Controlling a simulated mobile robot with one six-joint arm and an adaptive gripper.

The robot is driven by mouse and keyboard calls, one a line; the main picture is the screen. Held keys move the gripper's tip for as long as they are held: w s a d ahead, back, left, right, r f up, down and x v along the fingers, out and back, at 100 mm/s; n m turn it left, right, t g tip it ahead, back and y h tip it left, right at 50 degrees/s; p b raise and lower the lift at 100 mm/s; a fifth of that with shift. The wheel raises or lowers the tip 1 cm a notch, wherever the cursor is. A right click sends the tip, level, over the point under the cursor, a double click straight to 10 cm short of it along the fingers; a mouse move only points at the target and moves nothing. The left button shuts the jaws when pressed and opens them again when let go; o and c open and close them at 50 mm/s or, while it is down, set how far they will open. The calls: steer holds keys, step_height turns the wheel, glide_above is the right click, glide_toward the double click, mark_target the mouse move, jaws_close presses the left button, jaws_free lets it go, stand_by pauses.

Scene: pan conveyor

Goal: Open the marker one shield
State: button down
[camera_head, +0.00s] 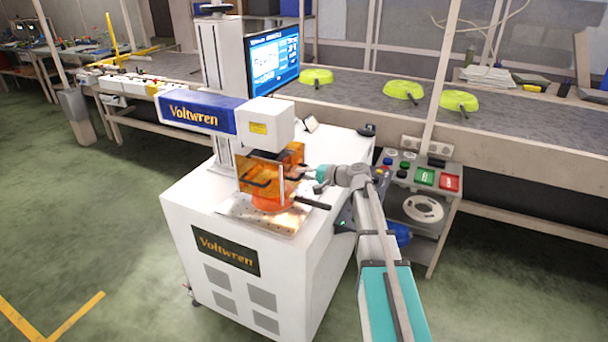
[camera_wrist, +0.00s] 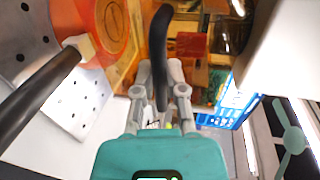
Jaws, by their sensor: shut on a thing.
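The marker one shield (camera_head: 250,166) is a translucent orange cover under the marking head of the white Voltwren machine. It hangs around and above an orange pan (camera_head: 268,201), and I cannot tell how far open it stands. The pan lies on a perforated metal plate (camera_head: 240,212), its black handle (camera_head: 312,203) pointing right. My gripper (camera_head: 308,172) is at the shield's right side. In the wrist view my gripper (camera_wrist: 160,88) is shut on the curved black shield handle (camera_wrist: 182,25). The orange shield panel (camera_wrist: 217,78) shows beside it, and the pan's handle (camera_wrist: 40,82) lies to the left.
A monitor (camera_head: 272,62) stands behind the machine. Several yellow-green pans (camera_head: 403,89) lie on the conveyor (camera_head: 350,100) behind.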

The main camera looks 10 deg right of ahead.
steer(key=shift+r+p, duration=5.9)
steer(key=shift+r, duration=0.3)
steer(key=c, duration=0.7)
jaws_free()
steer(key=shift+f, duration=0.1)
steer(key=shift+s, duration=0.1)
